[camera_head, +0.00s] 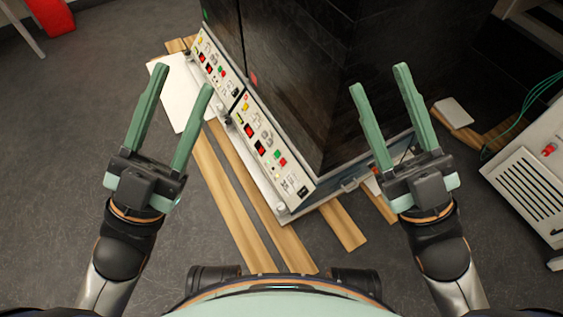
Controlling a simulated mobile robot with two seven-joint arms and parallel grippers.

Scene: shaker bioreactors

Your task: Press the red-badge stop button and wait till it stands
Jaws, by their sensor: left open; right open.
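Two dark shaker cabinets stand side by side, each with a pale control panel along its lower front. A small red badge (253,78) is on the nearer, right cabinet (315,85). Its panel (297,184) carries a green button (278,154) and a red button (283,162), plus dark-red displays and a yellow label. Lettering is too small to read. A green badge (205,14) marks the farther cabinet, whose panel (215,65) is similar. My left gripper (182,78) is open and empty, left of the panels. My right gripper (380,78) is open and empty, in front of the dark cabinet's right part.
Wooden planks (238,203) lie under and before the cabinets. A white sheet (178,97) lies at the left. A white vented unit (525,180) with green cables stands at the right. A red object (50,15) is at the far left. Grey floor at the left is clear.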

